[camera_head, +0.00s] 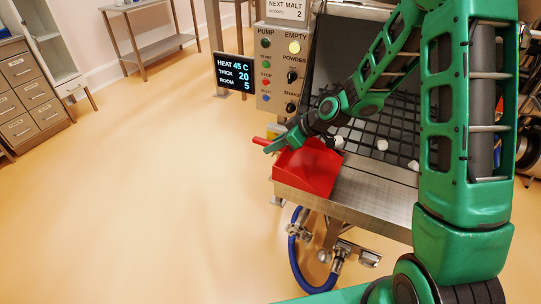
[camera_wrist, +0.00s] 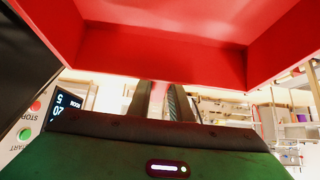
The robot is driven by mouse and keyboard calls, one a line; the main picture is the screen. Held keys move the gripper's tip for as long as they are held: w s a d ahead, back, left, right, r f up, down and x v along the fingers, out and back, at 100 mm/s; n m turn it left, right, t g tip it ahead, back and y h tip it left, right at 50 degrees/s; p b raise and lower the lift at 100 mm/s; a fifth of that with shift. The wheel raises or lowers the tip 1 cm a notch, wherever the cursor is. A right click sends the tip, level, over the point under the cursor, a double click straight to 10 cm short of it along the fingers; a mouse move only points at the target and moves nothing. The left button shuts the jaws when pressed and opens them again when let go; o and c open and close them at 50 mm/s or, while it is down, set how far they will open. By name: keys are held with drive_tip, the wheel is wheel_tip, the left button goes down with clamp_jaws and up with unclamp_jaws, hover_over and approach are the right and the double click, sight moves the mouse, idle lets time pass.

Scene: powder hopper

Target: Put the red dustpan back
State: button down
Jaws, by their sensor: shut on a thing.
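The red dustpan (camera_head: 309,168) is at the front left corner of the hopper's metal ledge in the head view. Its handle end (camera_head: 260,140) sticks out to the left past my gripper. My gripper (camera_head: 272,147) is shut on the handle. In the wrist view the red pan (camera_wrist: 165,50) fills the top, with my gripper's fingers (camera_wrist: 158,100) below it around the handle. I cannot tell whether the pan rests on the ledge or hangs just above it.
The hopper's grid (camera_head: 375,130) holds several white lumps. A control panel (camera_head: 279,75) and a display (camera_head: 233,74) stand close behind my gripper. A blue hose (camera_head: 297,255) hangs below the metal ledge (camera_head: 350,205). The floor to the left is clear.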

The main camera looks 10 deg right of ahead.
drive_tip(key=shift+w+d+f, duration=0.2)
drive_tip(key=shift+d+f, duration=0.1)
drive_tip(key=shift+f, duration=1.85)
drive_tip(key=c, duration=1.6)
unclamp_jaws()
drive_tip(key=v, duration=1.2)
drive_tip(key=shift+s, duration=0.1)
